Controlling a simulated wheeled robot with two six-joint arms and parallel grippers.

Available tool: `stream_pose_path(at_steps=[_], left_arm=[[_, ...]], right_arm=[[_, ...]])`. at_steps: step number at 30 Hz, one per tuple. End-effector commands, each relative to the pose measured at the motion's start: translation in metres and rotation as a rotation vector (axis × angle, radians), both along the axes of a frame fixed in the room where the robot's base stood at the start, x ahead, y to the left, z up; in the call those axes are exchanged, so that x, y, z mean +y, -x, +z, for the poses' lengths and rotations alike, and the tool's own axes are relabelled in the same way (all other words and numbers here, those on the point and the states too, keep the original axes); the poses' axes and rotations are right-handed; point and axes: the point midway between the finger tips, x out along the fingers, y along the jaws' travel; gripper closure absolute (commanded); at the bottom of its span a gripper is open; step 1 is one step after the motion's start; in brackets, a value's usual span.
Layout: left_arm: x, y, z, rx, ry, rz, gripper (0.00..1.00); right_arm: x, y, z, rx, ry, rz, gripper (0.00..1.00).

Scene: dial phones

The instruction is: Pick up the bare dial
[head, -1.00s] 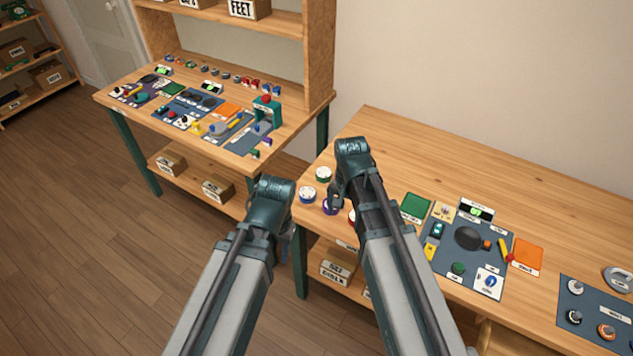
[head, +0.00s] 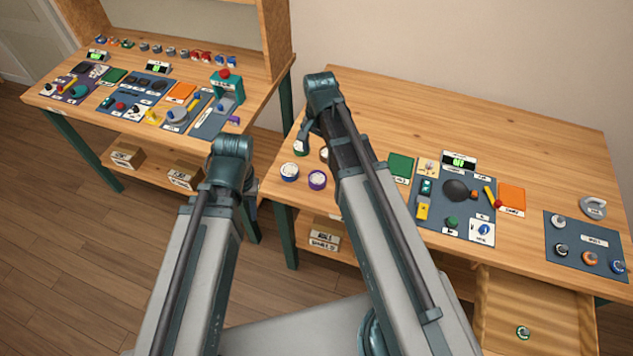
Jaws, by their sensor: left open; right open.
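Several small round dials lie on the right workbench. More dials (head: 560,250) sit on the slate mat at the right. A green-ringed dial (head: 522,332) lies in an open drawer. I cannot tell which one is bare. My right gripper (head: 304,132) hangs over the bench's left edge, open, its fingertips hard to make out. My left gripper (head: 250,203) is open, left of the bench, mostly hidden behind its arm. Neither visibly holds anything.
A slate work mat (head: 436,225) holds a black round part and small tools. A green pad (head: 400,167), an orange pad (head: 511,198) and a display (head: 459,161) surround it. Another crowded bench (head: 200,140) stands left. The right bench's back is clear.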

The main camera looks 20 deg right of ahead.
Motion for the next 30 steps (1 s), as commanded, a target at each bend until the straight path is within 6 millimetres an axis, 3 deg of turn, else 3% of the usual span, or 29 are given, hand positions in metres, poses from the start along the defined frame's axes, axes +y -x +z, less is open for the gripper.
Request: stream_pose_path(at_steps=[1,12,23,30], left_arm=[[0.0,0.0,-0.013,0.0,0.0,0.0,0.55],[0.0,0.0,-0.065,0.0,0.0,0.0,0.55],[0.0,0.0,-0.072,0.0,0.0,0.0,0.55],[0.0,0.0,-0.093,0.0,0.0,0.0,0.55]], right_arm=[[0.0,0.0,-0.013,0.0,0.0,0.0,0.0],[0.0,0.0,-0.065,0.0,0.0,0.001,0.0],[0.001,-0.001,-0.072,0.0,0.0,0.001,0.0],[0.003,-0.003,-0.094,0.0,0.0,0.002,0.0]])
